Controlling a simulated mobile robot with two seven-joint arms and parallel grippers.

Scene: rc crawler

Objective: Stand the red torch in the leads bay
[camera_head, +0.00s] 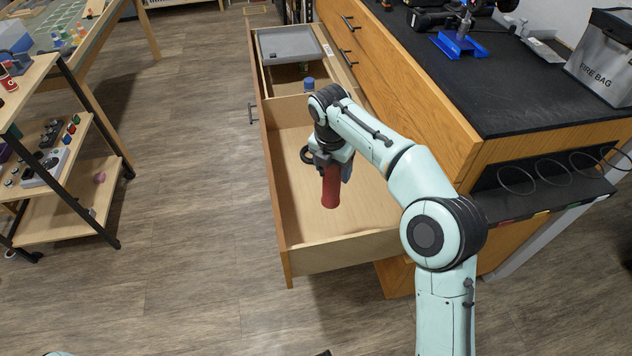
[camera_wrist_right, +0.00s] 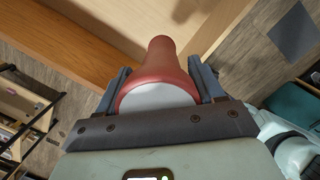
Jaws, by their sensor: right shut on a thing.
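The red torch (camera_head: 330,188) is held by my right gripper (camera_head: 335,168) over the open drawer's front compartment (camera_head: 292,190). It looks roughly upright in the head view, its lower end pointing down at the bare wooden floor; I cannot tell whether it touches. In the right wrist view the torch (camera_wrist_right: 163,68) lies between the two fingers of the gripper (camera_wrist_right: 160,75), with its pale round end nearest the palm. A dark ring (camera_head: 306,155) shows beside the gripper. No label shows which compartment is the leads bay. My left gripper is out of view.
A grey tray (camera_head: 290,43) covers the drawer's far part; a blue-capped item (camera_head: 309,84) stands nearer. The wooden cabinet (camera_head: 425,90) rises at right, with looped cables (camera_head: 560,172) on its end. A shelf trolley (camera_head: 70,200) stands left. Floor between is clear.

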